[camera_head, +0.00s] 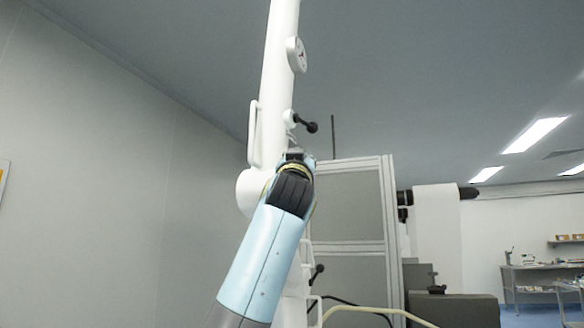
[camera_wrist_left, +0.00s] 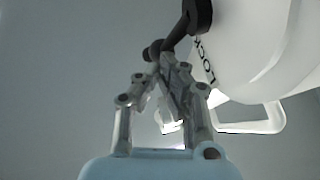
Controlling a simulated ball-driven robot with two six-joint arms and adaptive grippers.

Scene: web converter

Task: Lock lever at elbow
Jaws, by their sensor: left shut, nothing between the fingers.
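The black lock lever (camera_head: 311,126) sticks out to the right from a white joint partway up the tall white arm, near the elbow (camera_head: 250,192). In the left wrist view the dark lever (camera_wrist_left: 197,16) runs down to a round knob (camera_wrist_left: 152,51), beside white housing with "LOCK" lettering (camera_wrist_left: 204,62). My left gripper (camera_head: 295,147) is just below the lever, mostly hidden behind my blue wrist. In the wrist view its fingertips (camera_wrist_left: 168,62) are shut and empty, right at the knob end; I cannot tell whether they touch it. My right gripper is not in view.
A white handle (camera_head: 254,133) is on the left of the white arm, and another dark lever (camera_head: 318,269) is lower down. A grey panelled frame (camera_head: 347,205) stands behind on the right. Cables (camera_head: 375,310) run low. Open space lies left of the arm.

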